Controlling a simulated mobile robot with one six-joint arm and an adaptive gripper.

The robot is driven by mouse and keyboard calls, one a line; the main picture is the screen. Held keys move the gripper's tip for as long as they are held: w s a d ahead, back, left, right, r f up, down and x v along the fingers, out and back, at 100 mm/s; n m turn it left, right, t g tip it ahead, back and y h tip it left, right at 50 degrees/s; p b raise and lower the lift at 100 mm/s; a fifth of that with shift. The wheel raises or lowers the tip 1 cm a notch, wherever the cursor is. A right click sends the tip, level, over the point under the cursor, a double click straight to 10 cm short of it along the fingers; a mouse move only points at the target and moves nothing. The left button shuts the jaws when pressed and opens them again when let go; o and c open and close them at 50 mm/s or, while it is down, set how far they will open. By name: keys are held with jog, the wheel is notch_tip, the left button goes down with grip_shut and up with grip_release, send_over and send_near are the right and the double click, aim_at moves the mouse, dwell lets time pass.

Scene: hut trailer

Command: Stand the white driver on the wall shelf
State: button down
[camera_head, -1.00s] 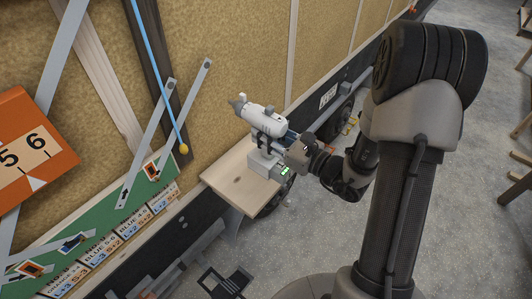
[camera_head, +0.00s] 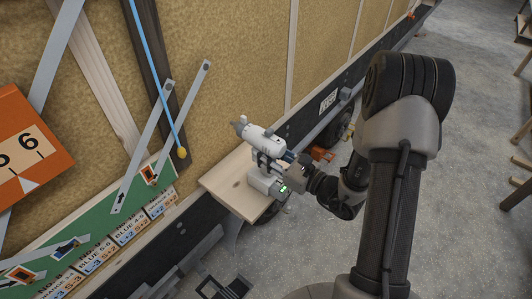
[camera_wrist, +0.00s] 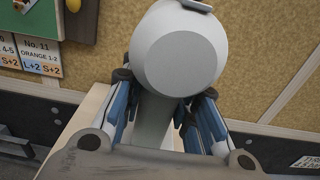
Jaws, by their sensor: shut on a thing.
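The white driver (camera_head: 262,140) is a white power tool with a grey nose, in the middle of the head view. My gripper (camera_head: 277,158) is shut on its handle, and in the wrist view my fingers (camera_wrist: 165,110) close around the handle from both sides. The driver's round rear end (camera_wrist: 180,50) fills the top of the wrist view. The driver is upright, its nose toward the wall, and its base (camera_head: 263,184) is over the right part of the wooden wall shelf (camera_head: 233,190). I cannot tell whether the base touches the shelf.
A green board (camera_head: 100,222) with labels and metal levers (camera_head: 157,130) is on the wall left of the shelf. An orange sign (camera_head: 30,150) hangs at the far left. The shelf's left and front parts are bare. Grey floor (camera_head: 320,240) is open below.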

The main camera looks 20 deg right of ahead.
jog(key=c, duration=1.3)
grip_release()
jog(key=o, duration=1.3)
jog(key=v, duration=1.2)
jog(key=shift+s, duration=0.1)
